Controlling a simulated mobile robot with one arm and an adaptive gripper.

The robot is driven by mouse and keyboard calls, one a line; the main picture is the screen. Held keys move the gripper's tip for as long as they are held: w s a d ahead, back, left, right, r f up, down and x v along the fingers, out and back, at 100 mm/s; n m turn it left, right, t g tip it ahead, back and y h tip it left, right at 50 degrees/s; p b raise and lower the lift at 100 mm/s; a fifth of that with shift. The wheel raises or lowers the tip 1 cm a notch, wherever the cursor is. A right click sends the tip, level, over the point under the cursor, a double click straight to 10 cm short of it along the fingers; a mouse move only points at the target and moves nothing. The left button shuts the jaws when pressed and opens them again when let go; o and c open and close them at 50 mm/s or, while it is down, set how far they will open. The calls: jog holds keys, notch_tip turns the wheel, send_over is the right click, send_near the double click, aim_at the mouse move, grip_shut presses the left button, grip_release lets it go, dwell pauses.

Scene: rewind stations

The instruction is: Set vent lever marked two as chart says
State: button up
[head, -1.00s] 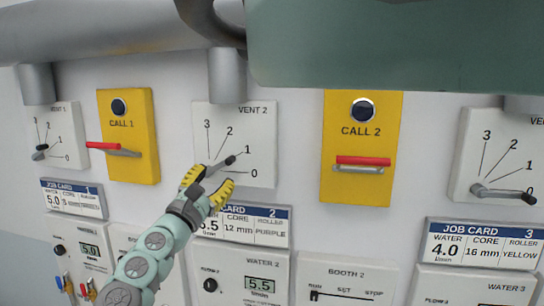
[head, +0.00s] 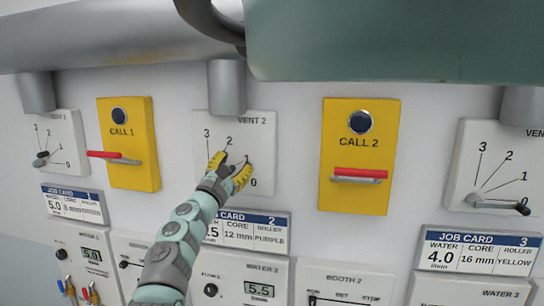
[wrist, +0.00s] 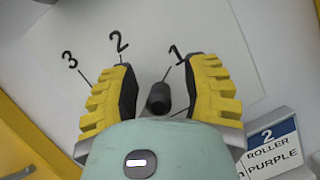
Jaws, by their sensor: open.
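The VENT 2 plate (head: 262,125) is a white panel with marks 0 to 3. Its vent lever (wrist: 158,98) shows in the wrist view as a dark rounded end between my fingers, on the line leading to the 1. My gripper (head: 231,168) is open in front of the plate, and it also shows in the wrist view (wrist: 160,95) with one yellow finger on each side of the lever, gaps visible. In the head view my fingers hide most of the lever. No vent chart is in view.
Job card 2 (head: 270,231) below reads core 12 mm, roller purple. Yellow CALL 1 (head: 128,140) and CALL 2 (head: 360,150) boxes with red handles flank the plate. VENT 1 (head: 68,135) and VENT 3 (head: 505,165) stand farther out. A grey pipe (head: 227,88) is above.

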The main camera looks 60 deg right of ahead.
grip_shut()
dwell(0.4)
jog(key=shift+w, duration=0.1)
